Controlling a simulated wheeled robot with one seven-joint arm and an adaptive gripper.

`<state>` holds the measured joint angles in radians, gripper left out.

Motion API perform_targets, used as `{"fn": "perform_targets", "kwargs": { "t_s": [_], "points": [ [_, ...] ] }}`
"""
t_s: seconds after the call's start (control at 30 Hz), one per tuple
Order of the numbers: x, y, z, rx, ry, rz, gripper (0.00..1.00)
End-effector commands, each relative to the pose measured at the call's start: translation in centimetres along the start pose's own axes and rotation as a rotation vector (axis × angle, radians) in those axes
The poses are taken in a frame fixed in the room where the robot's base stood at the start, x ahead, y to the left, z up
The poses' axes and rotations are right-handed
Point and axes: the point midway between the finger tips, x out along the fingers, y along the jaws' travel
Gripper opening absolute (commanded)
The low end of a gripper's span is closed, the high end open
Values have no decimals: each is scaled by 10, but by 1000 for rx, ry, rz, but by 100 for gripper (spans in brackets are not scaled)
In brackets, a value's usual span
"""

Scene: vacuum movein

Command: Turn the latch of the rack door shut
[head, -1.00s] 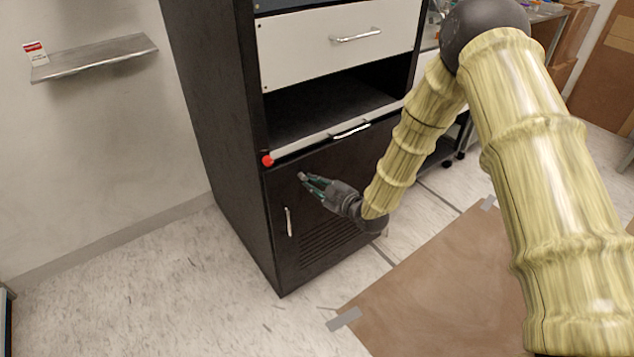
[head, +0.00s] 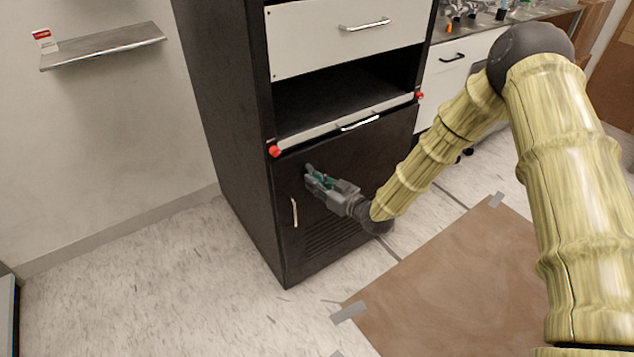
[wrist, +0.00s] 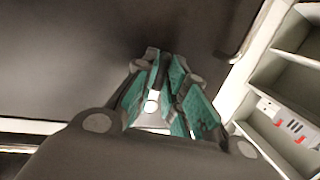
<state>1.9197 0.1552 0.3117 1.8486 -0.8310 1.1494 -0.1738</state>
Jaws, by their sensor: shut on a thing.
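The rack door (head: 345,185) is the black lower panel of the tall dark rack, and it looks closed in its frame. The latch (head: 308,168) is a small dark grey piece near the door's upper left corner, mostly hidden by my fingers. My gripper (head: 313,175) reaches it from the right, with its teal-padded fingertips shut on it. In the wrist view my gripper (wrist: 165,60) has its fingertips close together against the dark door (wrist: 70,60). The latch is hard to make out there, so its angle cannot be told.
A vertical handle (head: 294,212) sits on the door below my gripper. Above the door is a pale bar (head: 330,128) with red end knobs (head: 275,151), under an open bay. A wall shelf (head: 105,46) is at left.

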Motion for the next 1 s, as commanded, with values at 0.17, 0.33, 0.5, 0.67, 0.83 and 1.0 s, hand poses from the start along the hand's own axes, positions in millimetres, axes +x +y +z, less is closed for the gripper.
{"fn": "perform_targets", "kwargs": {
  "t_s": [0.17, 0.33, 0.5, 0.67, 0.83, 1.0],
  "points": [
    [0, -1, 0, 20, 3, -2, 0],
    [0, -1, 0, 23, 4, -3, 0],
    [0, -1, 0, 22, 4, -3, 0],
    [0, -1, 0, 22, 4, -3, 35],
    [0, -1, 0, 21, 4, -3, 35],
    [-1, -1, 0, 21, 4, -2, 35]
  ]
}}
